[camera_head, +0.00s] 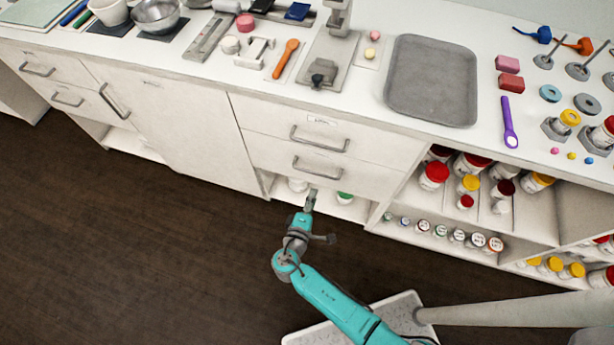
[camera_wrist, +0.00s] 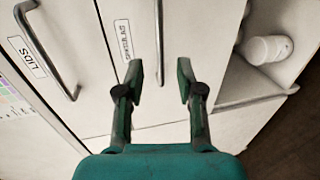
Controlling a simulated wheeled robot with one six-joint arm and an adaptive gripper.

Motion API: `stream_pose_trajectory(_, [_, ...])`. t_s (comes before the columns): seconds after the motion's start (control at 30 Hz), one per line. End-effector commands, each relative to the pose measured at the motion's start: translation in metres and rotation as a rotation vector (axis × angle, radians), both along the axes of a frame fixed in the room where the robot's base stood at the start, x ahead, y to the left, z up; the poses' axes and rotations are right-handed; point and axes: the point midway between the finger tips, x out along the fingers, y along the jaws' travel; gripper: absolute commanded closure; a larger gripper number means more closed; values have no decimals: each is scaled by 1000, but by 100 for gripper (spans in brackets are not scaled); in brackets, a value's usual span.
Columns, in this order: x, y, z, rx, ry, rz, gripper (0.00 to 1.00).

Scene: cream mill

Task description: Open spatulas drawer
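The spatulas drawer (camera_head: 275,160) is the lower of two white drawers in the middle of the cabinet. It looks shut, nearly flush with the front. Its SPATULAS label (camera_wrist: 124,40) and grey bar handle (camera_wrist: 158,40) show in the wrist view; the handle also shows in the head view (camera_head: 317,169). My gripper (camera_wrist: 160,72) is open and empty. Its fingers lie on either side of the handle's near end in the wrist view, and I see no grip on it. In the head view my gripper (camera_head: 311,196) appears just below the handle.
The LIDS drawer handle (camera_wrist: 48,50) is close on the left in the wrist view. A white jar (camera_wrist: 267,48) stands on the open shelf to the right. The counter above holds a grey tray (camera_head: 432,80) and an orange spoon (camera_head: 286,58). Floor on the left is clear.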

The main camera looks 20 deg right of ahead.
Motion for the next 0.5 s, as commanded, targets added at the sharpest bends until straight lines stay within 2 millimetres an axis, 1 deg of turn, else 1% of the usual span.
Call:
stream_pose_trajectory(0.17, [11,-8,-2,-2,-2,-4,63])
stream_pose_trajectory(0.27, [22,-17,-5,-2,-1,-5,63])
stream_pose_trajectory(0.5, [56,-40,-13,0,-2,-5,63])
